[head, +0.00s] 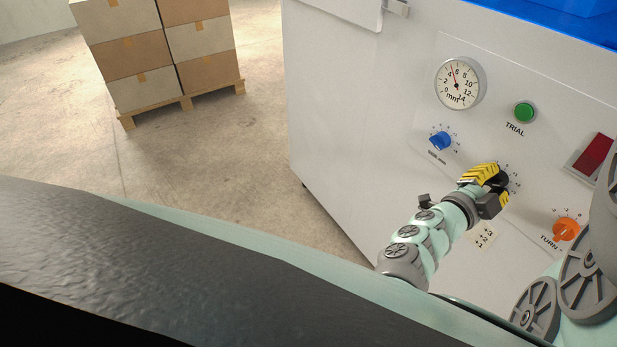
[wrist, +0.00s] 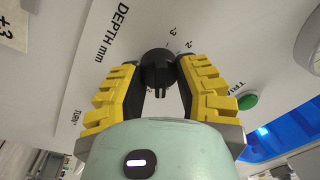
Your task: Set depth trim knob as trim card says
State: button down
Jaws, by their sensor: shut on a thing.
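The black depth knob (wrist: 159,68) is on the white machine panel, with "DEPTH mm" printed beside it. My gripper (wrist: 158,78) has its yellow-padded fingers closed on both sides of the knob. The trim card (head: 482,236) is a pale card with small signed numbers, on the panel below my gripper. Part of it shows in the wrist view (wrist: 14,24).
Stacked boxes (head: 160,50) stand on a pallet at left; the floor between is clear.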

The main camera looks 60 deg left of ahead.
jog(key=shift+f+m+b, duration=0.1)
jog(key=shift+m+b, duration=0.8)
jog(key=shift+m, duration=0.3)
jog(key=c, duration=0.5)
grip_release()
jog(key=shift+c, duration=0.2)
jog(key=s, duration=1.2)
jog(key=shift+f, duration=0.3)
